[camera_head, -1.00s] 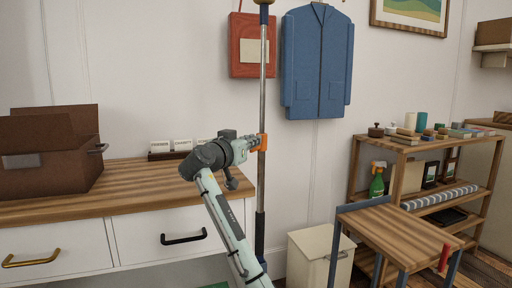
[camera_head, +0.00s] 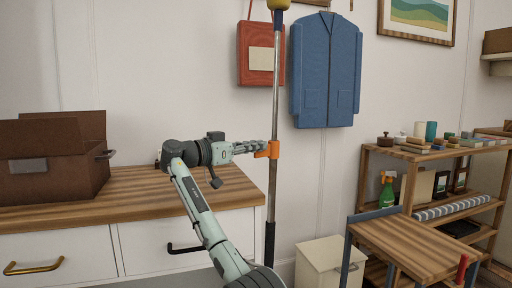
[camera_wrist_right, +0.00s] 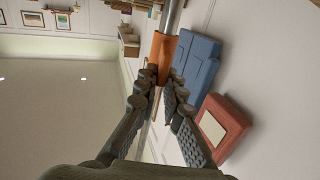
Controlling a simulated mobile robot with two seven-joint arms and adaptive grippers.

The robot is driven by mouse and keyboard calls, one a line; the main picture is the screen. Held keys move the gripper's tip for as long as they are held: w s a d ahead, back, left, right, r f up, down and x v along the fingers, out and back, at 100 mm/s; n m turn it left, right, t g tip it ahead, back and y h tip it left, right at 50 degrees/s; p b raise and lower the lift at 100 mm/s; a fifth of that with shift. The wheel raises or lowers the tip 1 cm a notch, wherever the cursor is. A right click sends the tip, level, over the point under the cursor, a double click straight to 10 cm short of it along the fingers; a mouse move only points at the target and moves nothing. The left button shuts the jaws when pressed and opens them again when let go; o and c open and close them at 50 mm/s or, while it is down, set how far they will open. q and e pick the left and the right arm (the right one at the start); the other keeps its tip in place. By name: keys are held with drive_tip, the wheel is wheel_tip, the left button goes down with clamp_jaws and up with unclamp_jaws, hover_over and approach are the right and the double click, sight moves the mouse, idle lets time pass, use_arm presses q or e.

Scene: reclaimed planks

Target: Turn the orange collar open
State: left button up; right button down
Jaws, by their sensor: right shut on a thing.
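The orange collar (camera_head: 274,149) is around a tall grey pole (camera_head: 275,90) that stands near the wall. A short orange part of it points left, toward my right gripper (camera_head: 263,149). My right gripper comes in from the left with its fingers closed on this part. In the right wrist view the orange collar (camera_wrist_right: 163,46) shows just beyond the fingertips of my right gripper (camera_wrist_right: 158,78). The fingers hide part of the grip. My left gripper is out of view.
A blue jacket (camera_head: 325,70) and a red bag (camera_head: 248,70) hang on the wall behind the pole. A wooden counter (camera_head: 225,190) with a brown box (camera_head: 48,178) is at left. A white bin (camera_head: 325,262), small table (camera_head: 410,245) and shelf unit (camera_head: 455,155) stand at right.

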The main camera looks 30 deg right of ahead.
drive_tip(key=c, duration=1.6)
unclamp_jaws()
drive_tip(key=shift+c, duration=0.2)
drive_tip(key=shift+a, duration=0.15)
drive_tip(key=s+a, duration=0.1)
drive_tip(key=a, duration=1)
drive_tip(key=shift+a, duration=0.3)
drive_tip(key=shift+s, duration=0.15)
